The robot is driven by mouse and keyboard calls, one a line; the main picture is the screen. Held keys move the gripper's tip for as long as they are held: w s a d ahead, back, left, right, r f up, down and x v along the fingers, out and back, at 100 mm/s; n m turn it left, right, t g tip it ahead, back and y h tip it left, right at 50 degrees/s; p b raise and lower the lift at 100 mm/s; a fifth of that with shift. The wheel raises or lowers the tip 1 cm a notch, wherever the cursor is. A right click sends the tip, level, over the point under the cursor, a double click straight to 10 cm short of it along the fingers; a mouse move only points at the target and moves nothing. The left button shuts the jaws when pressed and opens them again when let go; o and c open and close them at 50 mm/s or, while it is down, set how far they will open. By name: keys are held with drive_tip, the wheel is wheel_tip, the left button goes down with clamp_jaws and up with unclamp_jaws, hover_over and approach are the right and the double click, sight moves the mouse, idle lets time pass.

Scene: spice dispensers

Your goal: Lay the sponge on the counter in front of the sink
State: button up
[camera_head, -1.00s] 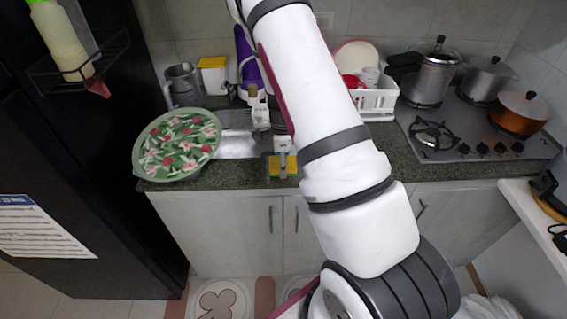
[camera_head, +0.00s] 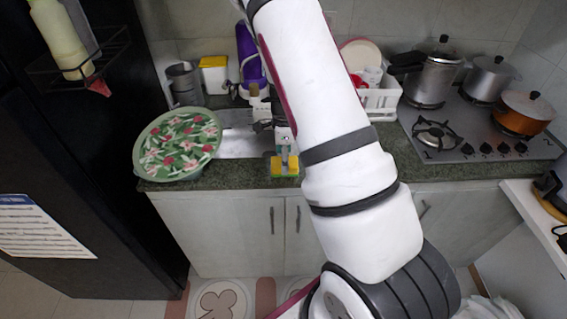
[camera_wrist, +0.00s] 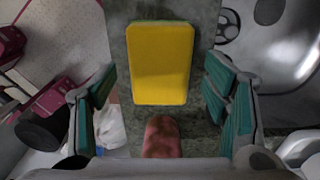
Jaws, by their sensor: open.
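The sponge (camera_head: 285,168), yellow on top with green below, is at the counter's front strip before the sink (camera_head: 245,143). In the wrist view, the sponge (camera_wrist: 162,60) shows its yellow face, over the speckled counter (camera_wrist: 131,30). My gripper (camera_head: 286,153) is right at the sponge in the head view. In the wrist view my gripper (camera_wrist: 160,78) is open, with teal-padded fingers spread to the left and right of the sponge. Gaps show between both fingers and the sponge. My arm hides part of the sink and counter.
A green floral round item (camera_head: 177,143) stands left of the sink. A white dish rack (camera_head: 378,100) and the stove (camera_head: 470,135) with pots are to the right. A reddish rounded thing (camera_wrist: 161,136) shows below the sponge in the wrist view.

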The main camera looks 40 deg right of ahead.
drive_tip(key=s+a+r+n+t+y+b, duration=0.1)
drive_tip(key=a+r+n, duration=0.2)
drive_tip(key=r, duration=0.6)
drive_tip(key=s+a+r+n, duration=0.1)
drive_tip(key=a+r+n, duration=0.15)
drive_tip(key=r, duration=0.65)
drive_tip(key=s+a+r+n+t, duration=0.2)
drive_tip(key=s+a+r+n, duration=0.4)
drive_tip(key=s+n, duration=0.3)
drive_tip(key=s+a+r+n+t+h, duration=0.1)
drive_tip(key=s+a+r+n+t, duration=0.1)
drive_tip(key=s+a+r+n, duration=0.5)
drive_tip(key=shift+s+a+r+n+t, duration=0.25)
drive_tip(key=shift+s+r+n, duration=0.55)
drive_tip(key=shift+s+n, duration=0.65)
drive_tip(key=shift+w, duration=0.2)
